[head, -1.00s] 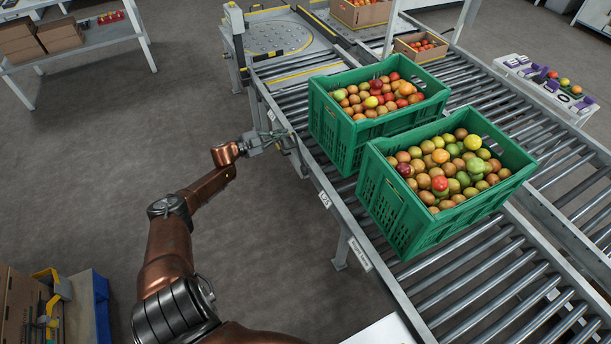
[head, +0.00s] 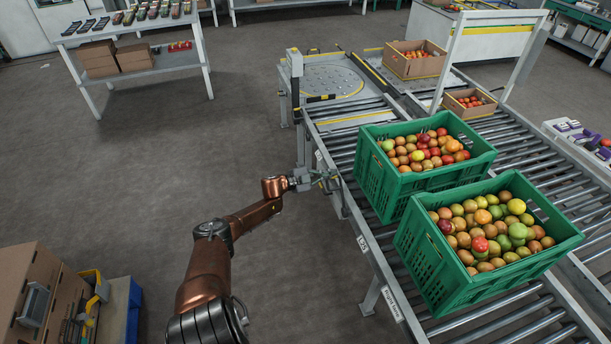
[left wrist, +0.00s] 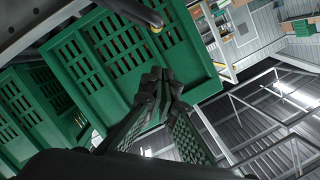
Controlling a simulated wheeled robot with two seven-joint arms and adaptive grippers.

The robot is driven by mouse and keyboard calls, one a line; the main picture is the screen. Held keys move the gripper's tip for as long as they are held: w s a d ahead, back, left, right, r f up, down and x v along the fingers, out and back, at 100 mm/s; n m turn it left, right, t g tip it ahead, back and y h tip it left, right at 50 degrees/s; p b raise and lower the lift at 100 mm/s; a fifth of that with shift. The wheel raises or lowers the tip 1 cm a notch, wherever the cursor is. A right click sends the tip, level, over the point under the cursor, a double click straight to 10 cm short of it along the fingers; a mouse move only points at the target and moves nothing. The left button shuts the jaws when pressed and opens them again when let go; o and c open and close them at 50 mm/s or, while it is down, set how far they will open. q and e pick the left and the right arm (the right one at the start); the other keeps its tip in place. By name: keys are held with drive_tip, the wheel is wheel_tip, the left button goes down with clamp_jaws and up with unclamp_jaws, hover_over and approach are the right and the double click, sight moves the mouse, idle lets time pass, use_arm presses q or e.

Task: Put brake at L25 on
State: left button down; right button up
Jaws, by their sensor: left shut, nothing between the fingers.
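My left gripper (head: 328,180) is at the near side rail of the roller conveyor (head: 378,268), beside the farther green crate (head: 376,187). In the left wrist view its fingertips (left wrist: 160,88) are together with nothing between them, and the slatted green crate wall (left wrist: 120,50) is behind them. A dark rounded bar with a yellow band (left wrist: 135,12) shows above the fingertips there; I cannot tell whether it is the brake handle. A small white label (head: 362,243) on the rail is too small to read surely. My right gripper is out of view.
A second green crate (head: 432,262), full of mixed tomatoes, stands nearer on the rollers. A label plate (head: 392,304) is on the rail. Cardboard boxes (head: 28,290) are at lower left, and a shelf table (head: 150,62) is at upper left.

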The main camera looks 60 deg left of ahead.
use_arm(q)
drive_tip(key=s+a+r+p, duration=0.1)
drive_tip(key=s+r+p, duration=0.1)
drive_tip(key=s, duration=0.7)
drive_tip(key=shift+s+p, duration=0.35)
drive_tip(key=shift+p, duration=0.3)
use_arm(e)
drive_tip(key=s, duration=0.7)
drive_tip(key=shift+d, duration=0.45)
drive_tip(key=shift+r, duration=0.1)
